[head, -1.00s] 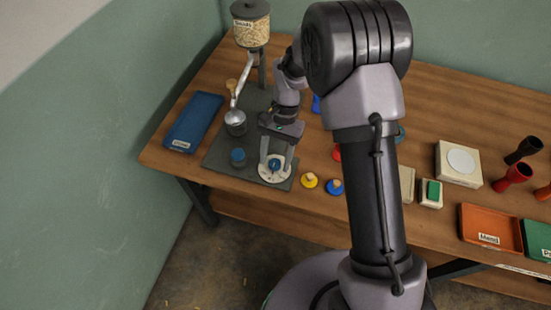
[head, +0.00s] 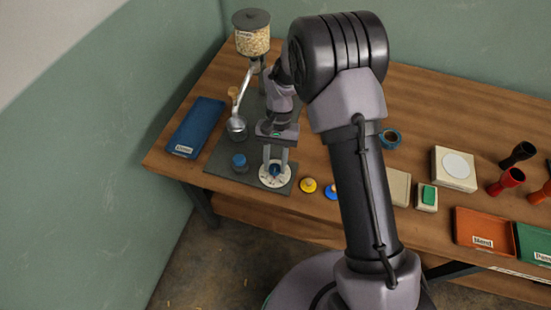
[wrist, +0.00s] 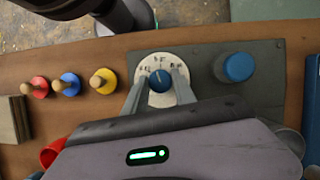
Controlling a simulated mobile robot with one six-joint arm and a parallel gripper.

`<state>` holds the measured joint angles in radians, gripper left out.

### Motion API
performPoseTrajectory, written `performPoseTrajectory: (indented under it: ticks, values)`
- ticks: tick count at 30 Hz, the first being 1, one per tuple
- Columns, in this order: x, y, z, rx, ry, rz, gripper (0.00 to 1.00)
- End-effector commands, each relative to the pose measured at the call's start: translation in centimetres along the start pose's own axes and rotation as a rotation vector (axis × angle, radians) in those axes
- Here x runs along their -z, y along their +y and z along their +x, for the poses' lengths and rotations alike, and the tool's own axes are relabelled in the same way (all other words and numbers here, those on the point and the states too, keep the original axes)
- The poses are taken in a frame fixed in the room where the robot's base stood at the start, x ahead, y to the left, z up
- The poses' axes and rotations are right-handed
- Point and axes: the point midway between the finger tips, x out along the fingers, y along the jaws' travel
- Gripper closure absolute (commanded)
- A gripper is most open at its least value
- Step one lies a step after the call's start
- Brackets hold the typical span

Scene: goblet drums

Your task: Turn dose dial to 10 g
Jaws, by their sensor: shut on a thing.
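The dose dial has a round white plate with small dark marks (wrist: 145,66) and a blue knob (wrist: 160,80) at its middle. A pale line on the knob points toward the top of the plate in the wrist view; the marks are too small to read surely. The dial plate (head: 287,181) also shows at the front of the dark base in the head view. My gripper (head: 275,169) reaches down from above, its two fingers shut on the blue knob, one on each side. In the wrist view my gripper (wrist: 161,79) hides parts of the plate's sides.
A blue button (wrist: 238,67) stands beside the dial on the dark base (head: 217,160). A seed hopper (head: 252,38) with a metal spout and cup (head: 237,125) stands behind. Red, yellow (wrist: 70,83) and blue pegged knobs lie beside the base. A blue tray (head: 197,128) lies left.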

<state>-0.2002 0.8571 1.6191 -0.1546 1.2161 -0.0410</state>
Motion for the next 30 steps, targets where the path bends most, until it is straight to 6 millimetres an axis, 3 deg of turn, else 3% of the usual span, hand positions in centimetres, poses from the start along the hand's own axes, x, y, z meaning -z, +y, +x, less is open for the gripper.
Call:
performPoseTrajectory:
  ticks: [15, 30]
  values:
    - [-0.16, -0.29, -0.23, -0.167, 0.000, -0.403, 1.00]
    - [-0.11, -0.41, -0.03, -0.244, 0.001, -0.591, 1.00]
